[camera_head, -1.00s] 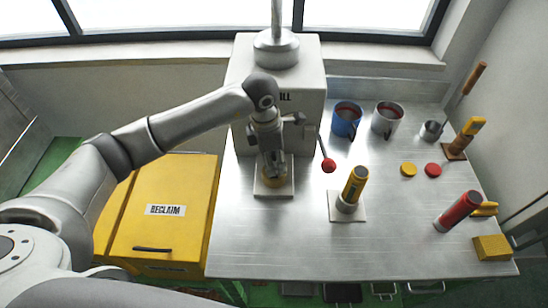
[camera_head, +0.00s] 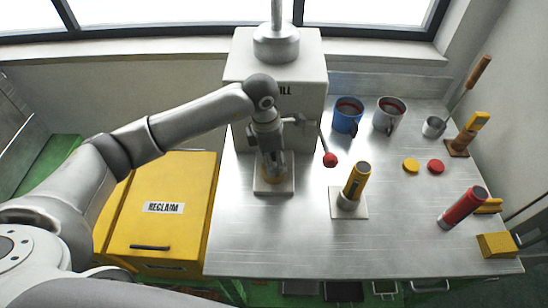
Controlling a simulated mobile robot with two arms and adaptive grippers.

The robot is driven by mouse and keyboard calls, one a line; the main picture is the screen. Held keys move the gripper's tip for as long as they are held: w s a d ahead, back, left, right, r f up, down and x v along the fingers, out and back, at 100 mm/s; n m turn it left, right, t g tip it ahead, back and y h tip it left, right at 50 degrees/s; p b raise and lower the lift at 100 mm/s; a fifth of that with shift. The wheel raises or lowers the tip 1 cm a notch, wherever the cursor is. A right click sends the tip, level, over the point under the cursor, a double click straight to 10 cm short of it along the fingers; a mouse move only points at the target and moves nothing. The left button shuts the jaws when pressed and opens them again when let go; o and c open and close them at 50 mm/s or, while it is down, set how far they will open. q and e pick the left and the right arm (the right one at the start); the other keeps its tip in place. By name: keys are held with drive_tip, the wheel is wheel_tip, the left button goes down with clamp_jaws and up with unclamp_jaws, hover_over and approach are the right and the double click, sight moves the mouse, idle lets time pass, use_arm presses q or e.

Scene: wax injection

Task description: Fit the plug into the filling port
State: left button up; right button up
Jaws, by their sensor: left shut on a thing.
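My left gripper (camera_head: 272,165) points down in front of the white fill machine (camera_head: 298,95). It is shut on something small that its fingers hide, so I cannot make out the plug. Just below the fingers is a yellowish round thing (camera_head: 273,180) on a pale square plate (camera_head: 274,191). I cannot tell whether the held thing touches it. The filling port is not clearly visible. My right gripper is not in view.
A lever with a red knob (camera_head: 330,160) sticks out right of the gripper. The table's front middle is clear.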

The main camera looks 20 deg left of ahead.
use_arm(q)
drive_tip(key=shift+f, duration=0.3)
drive_tip(key=o, duration=1)
drive_tip(key=shift+o, duration=0.4)
wheel_tip(320, 180, up, 12)
drive_tip(key=a, duration=0.1)
drive_tip(key=shift+s+a, duration=0.2)
drive_tip(key=shift+s, duration=0.15)
drive_tip(key=shift+f, duration=0.1)
